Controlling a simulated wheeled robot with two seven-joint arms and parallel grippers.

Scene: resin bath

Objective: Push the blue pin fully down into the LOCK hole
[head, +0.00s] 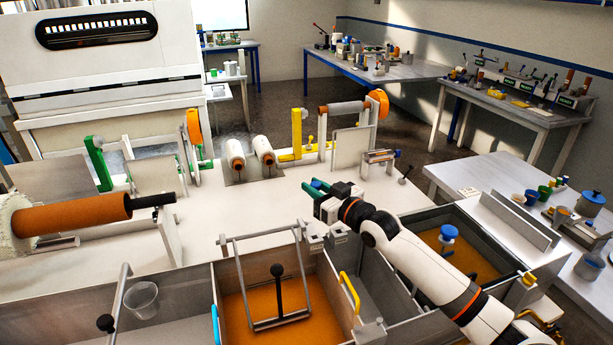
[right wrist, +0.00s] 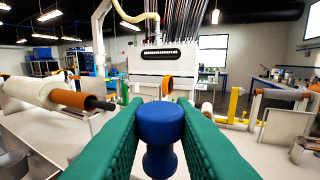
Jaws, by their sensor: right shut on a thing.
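My right gripper (head: 314,190) reaches in from the lower right over the white bench deck in the head view. Its green fingers are shut on a blue pin (right wrist: 160,128), which has a round, wide head and a narrower neck. The pin shows upright between the fingers in the right wrist view; its lower end is out of sight. In the head view the pin is too hidden by the fingers to make out. Small grey blocks (head: 314,242) with light labels sit on the tank edge below the gripper; the LOCK hole cannot be made out. My left gripper is not in view.
An orange bath (head: 238,312) with a metal frame lies in front, next to a tank with a clear cup (head: 141,299). A second bath holds a blue-topped object (head: 449,233). Rollers (head: 236,154) and a yellow bracket (head: 297,130) stand beyond the gripper.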

